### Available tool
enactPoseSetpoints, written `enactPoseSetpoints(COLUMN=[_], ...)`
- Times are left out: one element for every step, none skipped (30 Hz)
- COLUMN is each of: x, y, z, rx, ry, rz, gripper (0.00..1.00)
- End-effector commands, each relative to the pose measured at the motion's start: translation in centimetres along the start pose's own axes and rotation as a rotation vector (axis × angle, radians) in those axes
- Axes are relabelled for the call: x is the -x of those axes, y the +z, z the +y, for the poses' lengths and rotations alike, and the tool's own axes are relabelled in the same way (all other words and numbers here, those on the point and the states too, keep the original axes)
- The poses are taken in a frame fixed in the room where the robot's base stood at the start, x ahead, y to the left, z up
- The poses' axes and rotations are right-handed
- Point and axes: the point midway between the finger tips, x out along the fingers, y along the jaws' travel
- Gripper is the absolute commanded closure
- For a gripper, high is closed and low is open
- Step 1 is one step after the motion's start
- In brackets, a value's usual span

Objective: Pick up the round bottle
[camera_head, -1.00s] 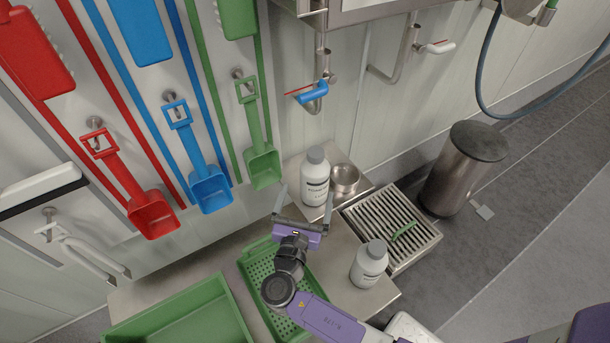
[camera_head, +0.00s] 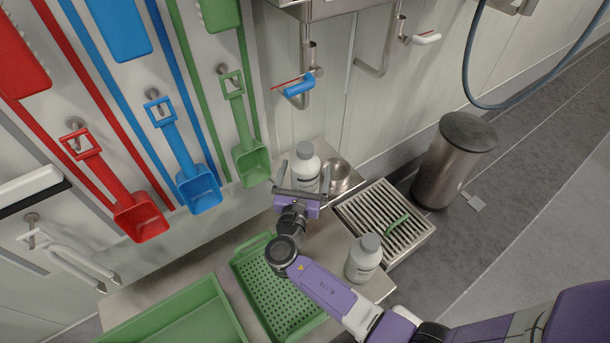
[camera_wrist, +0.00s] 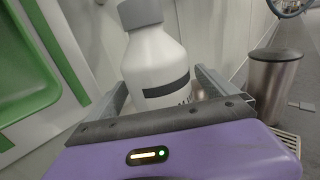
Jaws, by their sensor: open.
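A white round bottle (camera_head: 306,165) with a grey cap and a dark label band stands upright at the back of the steel table, against the wall. My gripper (camera_head: 299,174) is open right in front of it in the head view. In the wrist view the same bottle (camera_wrist: 156,62) stands between the two open fingers (camera_wrist: 163,88), with its lower part hidden behind the gripper body. I cannot tell whether the fingers touch it. A second white bottle (camera_head: 363,258) with a grey cap stands nearer, at the table's right edge.
A steel bowl (camera_head: 337,178) sits close to the bottle's right. A slatted tray (camera_head: 350,212) holds a green item (camera_head: 397,225). A green perforated basket (camera_head: 245,265) and a green bin (camera_head: 215,283) lie in front. Coloured scoops (camera_head: 250,162) hang on the left wall. A steel bin (camera_head: 447,170) stands right.

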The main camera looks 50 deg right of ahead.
Motion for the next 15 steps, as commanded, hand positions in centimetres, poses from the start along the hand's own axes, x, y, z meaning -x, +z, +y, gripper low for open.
enactPoseSetpoints(x=[0.01,0.02,0.02,0.03,0.03,0.04,0.04,0.04,0.05,0.05,0.05,0.05,0.05,0.05,0.06], y=[0.01,0.01,0.01,0.0,0.01,0.0,0.01,0.0,0.0,0.0,0.0,0.0,0.0,0.0,0.0], z=[0.0,0.01,0.01,0.01,0.01,0.01,0.01,0.02,0.01,0.01,0.01,0.01,0.01,0.01,0.01], rx=[0.0,0.0,0.0,0.0,0.0,0.0,0.0,0.0,0.0,0.0,0.0,0.0,0.0,0.0,0.0], ry=[0.0,0.0,0.0,0.0,0.0,0.0,0.0,0.0,0.0,0.0,0.0,0.0,0.0,0.0,0.0], rz=[0.0,0.0,0.0,0.0,0.0,0.0,0.0,0.0,0.0,0.0,0.0,0.0,0.0,0.0,0.0], gripper=[0.03,0.03,0.05,0.11,0.17,0.25,0.31,0.37,0.44,0.5,0.56,0.64,0.7,0.76,0.84])
